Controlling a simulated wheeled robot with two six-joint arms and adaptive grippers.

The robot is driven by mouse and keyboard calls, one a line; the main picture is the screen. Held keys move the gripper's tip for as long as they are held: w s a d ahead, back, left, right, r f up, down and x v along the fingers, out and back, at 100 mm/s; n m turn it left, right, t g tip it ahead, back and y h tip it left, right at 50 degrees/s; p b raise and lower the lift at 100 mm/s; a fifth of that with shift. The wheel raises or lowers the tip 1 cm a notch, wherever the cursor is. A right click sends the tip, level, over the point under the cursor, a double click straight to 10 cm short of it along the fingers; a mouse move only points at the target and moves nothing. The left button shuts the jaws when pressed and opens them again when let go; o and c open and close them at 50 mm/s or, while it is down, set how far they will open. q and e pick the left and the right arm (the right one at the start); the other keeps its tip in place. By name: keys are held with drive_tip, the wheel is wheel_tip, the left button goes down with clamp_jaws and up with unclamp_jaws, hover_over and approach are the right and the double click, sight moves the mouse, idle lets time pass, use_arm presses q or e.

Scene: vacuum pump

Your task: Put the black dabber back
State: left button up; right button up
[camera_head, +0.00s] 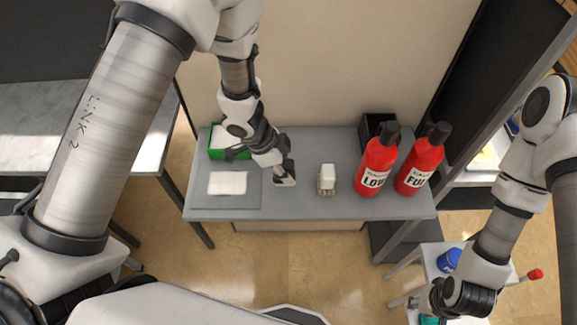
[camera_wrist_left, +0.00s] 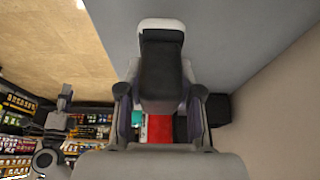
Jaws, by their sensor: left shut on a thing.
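The black dabber (camera_wrist_left: 160,75) is between the fingers of my left gripper (camera_wrist_left: 160,108) in the left wrist view, a dark block with a pale end. My left gripper (camera_head: 285,174) is shut on it, low over the grey table, left of a small white object (camera_head: 326,179). In the head view the dabber is mostly hidden by the gripper, and I cannot tell if it touches the table. My right gripper (camera_head: 468,300) is at the lower right by a small side stand; its fingers are not clear.
Two red bottles (camera_head: 376,165) (camera_head: 420,165) stand at the table's right, before a black bin (camera_head: 377,125). A green box (camera_head: 216,153) stands at the back left, behind a white cloth (camera_head: 227,183). A blue container (camera_head: 448,259) is beside my right arm. The table's front middle is clear.

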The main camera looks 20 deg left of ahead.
use_arm(q)
drive_tip(key=f, duration=0.1)
drive_tip(key=f+b, duration=0.1)
drive_tip(key=f, duration=0.1)
drive_tip(key=shift+a+f, duration=0.25)
drive_tip(key=shift+f, duration=0.05)
drive_tip(key=shift+f+b, duration=0.15)
drive_tip(key=shift+b, duration=0.25)
drive_tip(key=shift+w+d+r, duration=0.1)
drive_tip(key=shift+d+r, duration=0.05)
drive_tip(key=shift+r, duration=0.05)
drive_tip(key=shift+d, duration=0.15)
drive_tip(key=shift+f, duration=0.15)
drive_tip(key=o, duration=1)
use_arm(e)
wheel_tip(320, 180, down, 4)
drive_tip(key=shift+d+r, duration=0.1)
drive_tip(key=shift+r, duration=0.1)
